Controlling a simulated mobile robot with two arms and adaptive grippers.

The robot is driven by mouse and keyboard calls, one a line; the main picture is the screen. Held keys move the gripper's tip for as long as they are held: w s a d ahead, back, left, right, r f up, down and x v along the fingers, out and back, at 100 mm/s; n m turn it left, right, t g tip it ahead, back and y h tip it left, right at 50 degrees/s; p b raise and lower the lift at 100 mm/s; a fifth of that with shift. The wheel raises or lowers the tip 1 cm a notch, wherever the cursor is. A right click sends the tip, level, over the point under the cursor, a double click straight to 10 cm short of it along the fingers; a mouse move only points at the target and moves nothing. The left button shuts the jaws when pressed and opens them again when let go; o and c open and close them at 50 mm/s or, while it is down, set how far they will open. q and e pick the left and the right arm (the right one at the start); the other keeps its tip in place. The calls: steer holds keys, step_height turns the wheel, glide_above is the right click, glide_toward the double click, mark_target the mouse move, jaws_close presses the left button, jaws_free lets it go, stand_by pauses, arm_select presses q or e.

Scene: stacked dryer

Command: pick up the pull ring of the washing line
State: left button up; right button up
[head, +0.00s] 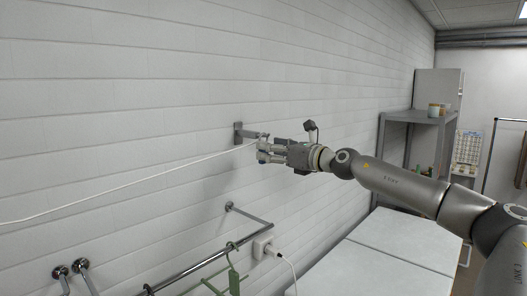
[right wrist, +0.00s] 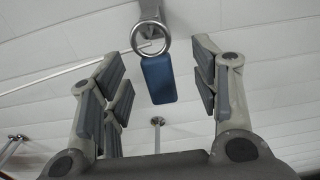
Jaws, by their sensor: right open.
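The pull ring (right wrist: 135,40) is a grey metal ring in the right wrist view, up against a bracket end, with a blue tab (right wrist: 158,80) below it. The white washing line (head: 130,183) runs from the left edge of the head view to my right gripper (head: 262,152); in the right wrist view it reaches the ring. The grey wall bracket (head: 243,133) is just behind the gripper. My right gripper (right wrist: 157,62) is open, with ring and tab between its fingers, apparently untouched. The gripper hides the ring in the head view. My left gripper is not in view.
A metal rail (head: 190,266) with a green hanger (head: 234,280) is on the wall below. A plugged-in socket (head: 263,246) is beside it. White-topped surfaces (head: 375,275) lie below my right arm, and a grey shelf (head: 408,117) stands farther back.

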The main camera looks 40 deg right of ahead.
steer(key=shift+w+a, duration=0.15)
steer(key=shift+w, duration=0.65)
steer(key=shift+w+a, duration=0.15)
steer(key=shift+w, duration=0.65)
steer(key=shift+c, duration=0.5)
steer(key=c, duration=1)
